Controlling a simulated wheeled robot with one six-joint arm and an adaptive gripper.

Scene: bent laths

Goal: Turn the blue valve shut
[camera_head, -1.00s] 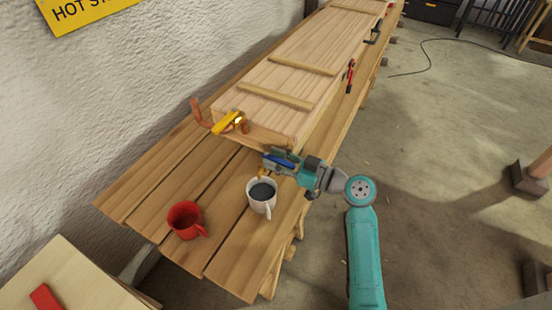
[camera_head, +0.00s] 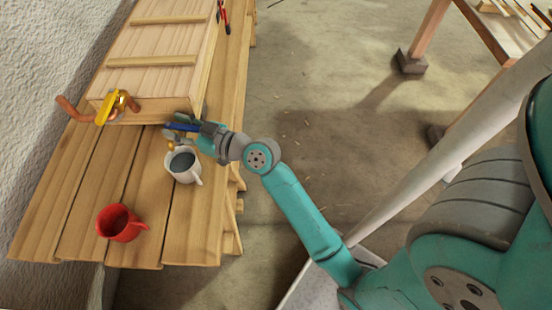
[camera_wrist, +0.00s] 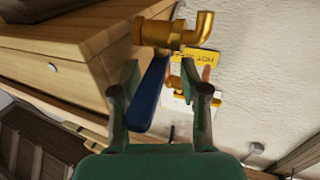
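The blue valve's lever (camera_head: 182,127) shows in the head view at the near right corner of the wooden box, beside my gripper (camera_head: 196,133). In the wrist view the blue lever (camera_wrist: 149,96) hangs from a brass valve body (camera_wrist: 168,34) with a bent spout. My gripper (camera_wrist: 161,78) is open there, its two fingers apart. The lever lies between the fingers in the picture, nearer the left one; I cannot tell whether it touches. In the head view my gripper partly hides this valve.
A yellow-handled valve (camera_head: 110,106) on copper pipe (camera_head: 72,108) is at the box's (camera_head: 160,108) left end. A white mug (camera_head: 184,166) with dark liquid stands close below my gripper. A red mug (camera_head: 119,223) stands nearer on the plank bench (camera_head: 78,200).

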